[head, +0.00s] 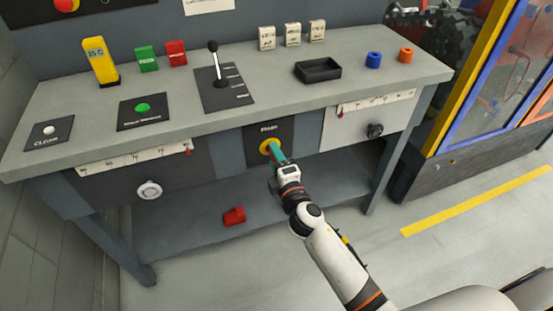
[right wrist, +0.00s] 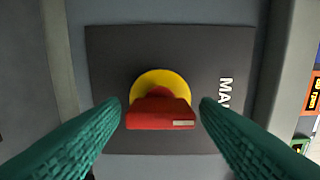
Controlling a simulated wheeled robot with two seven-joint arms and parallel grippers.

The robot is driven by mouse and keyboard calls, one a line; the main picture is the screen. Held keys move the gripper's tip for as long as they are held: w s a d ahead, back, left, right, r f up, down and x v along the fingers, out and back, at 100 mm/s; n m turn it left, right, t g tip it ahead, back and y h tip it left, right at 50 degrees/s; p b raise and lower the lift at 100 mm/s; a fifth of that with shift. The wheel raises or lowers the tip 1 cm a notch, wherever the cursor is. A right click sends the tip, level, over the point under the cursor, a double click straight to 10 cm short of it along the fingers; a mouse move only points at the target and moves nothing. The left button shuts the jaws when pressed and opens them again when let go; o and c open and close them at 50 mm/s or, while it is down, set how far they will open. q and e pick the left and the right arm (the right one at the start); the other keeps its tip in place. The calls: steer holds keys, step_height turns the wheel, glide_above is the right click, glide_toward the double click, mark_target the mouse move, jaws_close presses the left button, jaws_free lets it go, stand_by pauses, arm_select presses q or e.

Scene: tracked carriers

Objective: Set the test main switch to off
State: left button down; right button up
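The main switch (head: 266,147) is on the dark front panel below the bench top, under a white label. In the right wrist view it has a yellow round plate (right wrist: 160,80) and a red handle (right wrist: 150,119). A pale mark is at the handle end toward the partly visible label (right wrist: 223,95). My right gripper (head: 277,152) is at the switch. Its teal fingers are open, one beyond each end of the red handle, with small gaps. The gripper partly hides the switch in the head view. My left gripper is not in view.
A black-knobbed lever (head: 216,62), green button (head: 143,108) and white button (head: 50,131) are on the bench top. A black tray (head: 318,70) is farther right. Slider scales flank the switch panel. A red object (head: 234,216) lies on the lower shelf.

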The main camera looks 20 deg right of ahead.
steer(key=shift+o, duration=0.4)
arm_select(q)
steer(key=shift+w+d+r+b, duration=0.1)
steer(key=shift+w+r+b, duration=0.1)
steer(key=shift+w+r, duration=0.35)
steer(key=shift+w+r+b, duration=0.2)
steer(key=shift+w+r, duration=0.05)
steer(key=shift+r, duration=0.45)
arm_select(e)
steer(key=s, duration=1.2)
steer(key=shift+d, duration=0.2)
